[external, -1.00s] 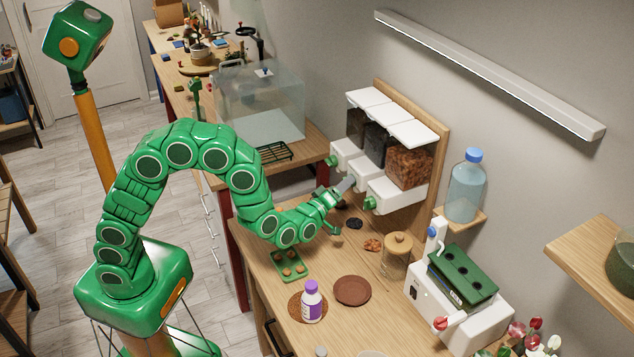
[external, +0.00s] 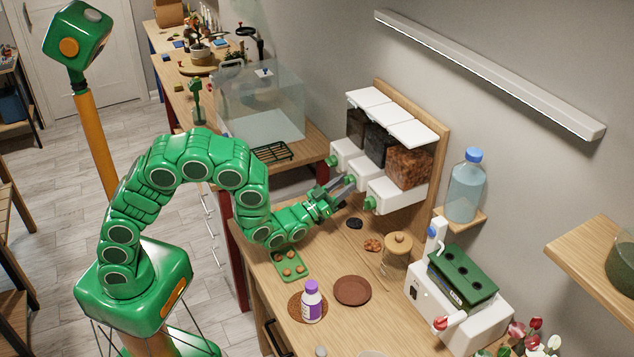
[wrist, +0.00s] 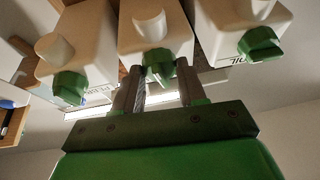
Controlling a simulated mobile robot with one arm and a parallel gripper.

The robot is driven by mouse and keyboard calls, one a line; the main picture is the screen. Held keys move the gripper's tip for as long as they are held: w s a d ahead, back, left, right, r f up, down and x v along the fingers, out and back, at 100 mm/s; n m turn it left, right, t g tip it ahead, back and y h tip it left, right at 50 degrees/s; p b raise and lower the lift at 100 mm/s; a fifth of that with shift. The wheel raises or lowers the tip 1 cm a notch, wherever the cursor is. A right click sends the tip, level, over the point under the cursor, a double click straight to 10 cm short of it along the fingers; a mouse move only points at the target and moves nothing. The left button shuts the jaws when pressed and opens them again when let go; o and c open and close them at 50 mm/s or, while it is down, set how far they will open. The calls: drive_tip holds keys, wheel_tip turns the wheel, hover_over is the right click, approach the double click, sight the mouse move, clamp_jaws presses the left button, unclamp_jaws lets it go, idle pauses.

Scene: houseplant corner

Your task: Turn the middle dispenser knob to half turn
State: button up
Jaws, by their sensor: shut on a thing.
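Three white dispensers with green knobs hang on a wooden back panel. The middle dispenser (wrist: 155,36) fills the top centre of the wrist view. Its green middle knob (wrist: 157,62) has its handle pointing roughly down towards me in that view; it also shows in the external view (external: 349,180). My gripper (wrist: 160,78) is shut on the middle knob, with one grey finger on each side of it. In the external view my gripper (external: 340,184) reaches the dispenser front from the left, and the finger contact is too small to see there.
The left knob (external: 331,160) and right knob (external: 370,203) are close on either side. Below are dark and orange-brown piles on the table, a cork-lidded jar (external: 397,250), a brown saucer (external: 352,291), a purple-capped bottle (external: 311,302) and a green tray (external: 300,274).

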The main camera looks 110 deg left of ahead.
drive_tip(key=shift+s+a+m+t+h, duration=0.1)
drive_tip(key=shift+m+t+h, duration=0.5)
drive_tip(key=shift+m, duration=1)
drive_tip(key=o, duration=1.1)
drive_tip(key=shift+c, duration=0.2)
drive_tip(key=shift+n, duration=0.3)
